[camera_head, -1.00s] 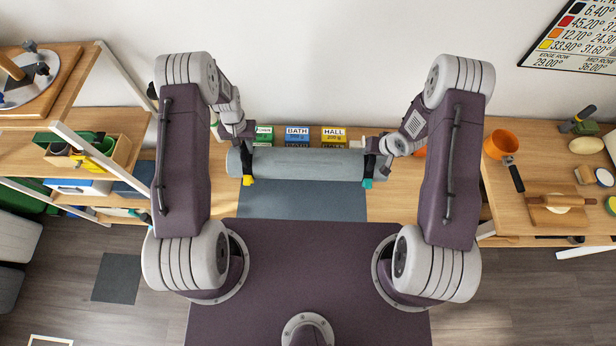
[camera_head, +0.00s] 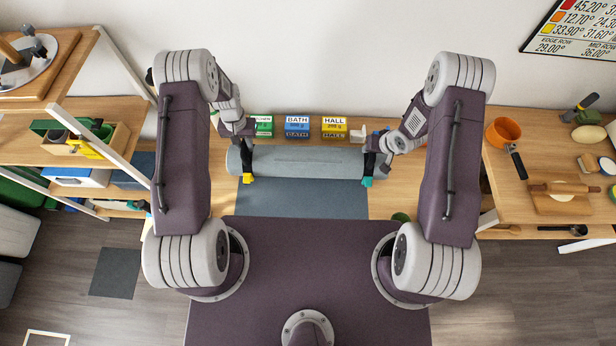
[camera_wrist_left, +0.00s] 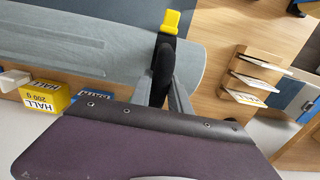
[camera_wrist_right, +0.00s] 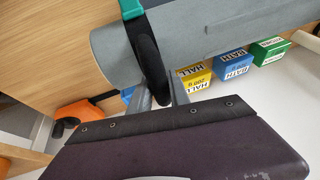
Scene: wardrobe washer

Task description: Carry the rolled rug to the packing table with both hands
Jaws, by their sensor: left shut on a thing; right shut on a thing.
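The rolled rug (camera_head: 305,162) is a grey-blue cylinder lying crosswise in front of me in the head view. My left gripper (camera_head: 247,180), with a yellow tip, is shut on its left end part. My right gripper (camera_head: 367,181), with a teal tip, is shut on its right end part. The rug looks level. It also shows in the left wrist view (camera_wrist_left: 60,45) and the right wrist view (camera_wrist_right: 200,25). The wooden packing table (camera_head: 385,203) lies below and behind the rug, with a dark blue mat (camera_head: 300,200) on it. I cannot tell whether the rug touches the mat.
Green, blue "BATH" (camera_head: 297,127) and yellow "HALL" (camera_head: 334,127) boxes stand at the table's back by the wall. A side table at right holds an orange pot (camera_head: 503,131) and a board with a rolling pin (camera_head: 562,188). Wooden shelves (camera_head: 90,110) stand at left.

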